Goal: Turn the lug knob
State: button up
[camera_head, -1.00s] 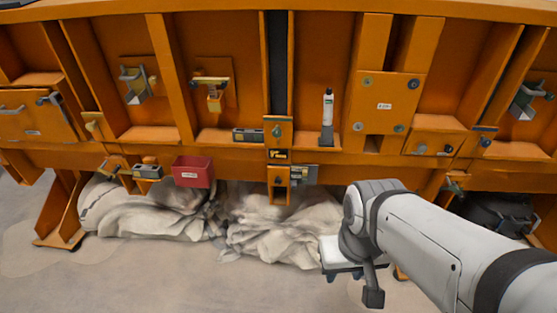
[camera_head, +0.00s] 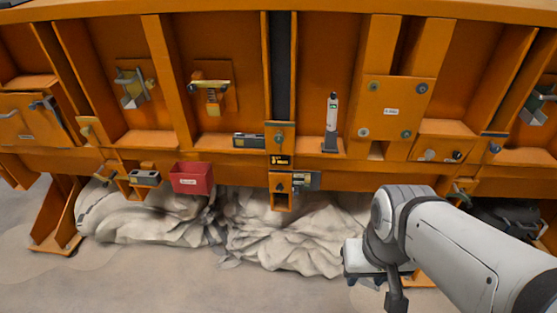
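I cannot tell for certain which part is the lug knob. A small dark knob (camera_head: 279,187) sits on an orange tab low in the middle of the orange frame, beside a grey latch-like part (camera_head: 306,181). Other round knobs show at the right, including a bluish one (camera_head: 494,149) and a dark one on a small ledge (camera_head: 456,156). My gripper (camera_head: 372,281) hangs at the lower right, in front of and below the frame, apart from all knobs. My wrist partly hides it, and its opening is not clear.
A red open box (camera_head: 191,178) is fixed at the left centre. A white bottle (camera_head: 332,112) stands on a ledge. A plate with several round fasteners (camera_head: 392,108) is at the upper right. Crumpled pale cloth (camera_head: 290,236) lies under the frame. Floor at the lower left is clear.

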aim_at(280, 188)
jog(key=i, duration=0.85)
jog(key=z, duration=0.05)
